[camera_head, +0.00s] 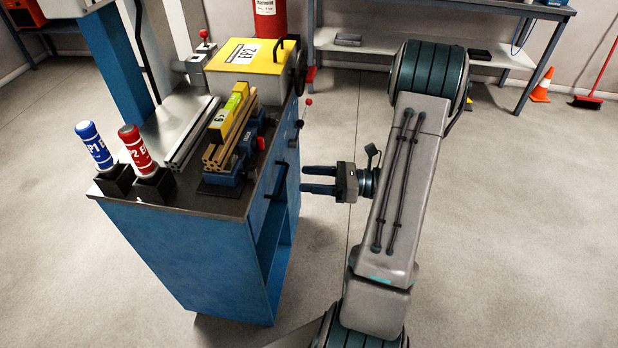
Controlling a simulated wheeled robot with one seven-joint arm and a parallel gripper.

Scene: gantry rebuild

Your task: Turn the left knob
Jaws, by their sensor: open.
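A blue workbench cabinet (190,255) with a dark top carries a machine with a yellow cover (247,57) marked EP2. A red ball knob (203,34) on a short stem stands at the machine's far left. A second red ball knob (308,101) sits on a lever at the cabinet's right side. I cannot tell which of these is the left knob. My gripper (305,179) is open and empty. It points left toward the cabinet's right face, below the lever and near a black handle (276,181). No contact is clear.
A blue bottle (94,145) and a red bottle (137,148) stand in black holders at the bench's front left. A yellow level (229,111) lies on a rail beside a blue vise. A red cylinder (269,18) stands behind.

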